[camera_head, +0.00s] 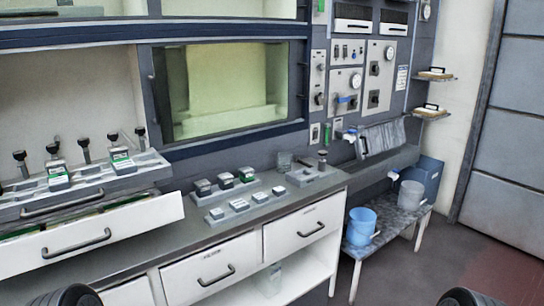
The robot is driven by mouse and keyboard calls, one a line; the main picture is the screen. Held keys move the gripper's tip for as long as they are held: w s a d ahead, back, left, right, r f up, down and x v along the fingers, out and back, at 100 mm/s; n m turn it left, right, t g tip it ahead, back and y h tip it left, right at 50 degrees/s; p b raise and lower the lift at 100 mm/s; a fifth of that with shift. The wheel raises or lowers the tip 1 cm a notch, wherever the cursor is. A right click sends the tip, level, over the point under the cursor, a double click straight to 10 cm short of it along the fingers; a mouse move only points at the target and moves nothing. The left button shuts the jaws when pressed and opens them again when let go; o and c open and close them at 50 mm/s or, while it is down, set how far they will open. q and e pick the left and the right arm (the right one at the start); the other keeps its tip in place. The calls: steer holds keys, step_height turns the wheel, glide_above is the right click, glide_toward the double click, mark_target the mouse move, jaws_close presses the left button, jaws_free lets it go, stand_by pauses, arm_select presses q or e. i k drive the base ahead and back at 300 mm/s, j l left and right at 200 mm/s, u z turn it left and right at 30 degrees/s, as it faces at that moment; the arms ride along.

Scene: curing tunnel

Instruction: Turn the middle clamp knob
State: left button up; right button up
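A row of several black clamp knobs on upright stems stands on a grey rack (140,172) at the left. The middle clamp knob (84,143) is in the centre of the row, with two knobs on each side of it. Small green-and-white blocks sit by two of the stems, one (59,176) left of the middle knob and one (122,161) right of it. Dark rounded parts of my arms show at the bottom edge, left and right. Neither gripper can be seen, and nothing touches the knobs.
An open white drawer (100,238) juts out below the rack. Small blocks on grey trays (222,190) stand on the counter to the right. A blue bucket (361,226) and a grey bucket (411,195) stand on a low bench. The floor at right is clear.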

mark_target(52, 148)
steer(key=j+u, duration=0.1)
steer(key=u, duration=1.15)
steer(key=l, duration=0.55)
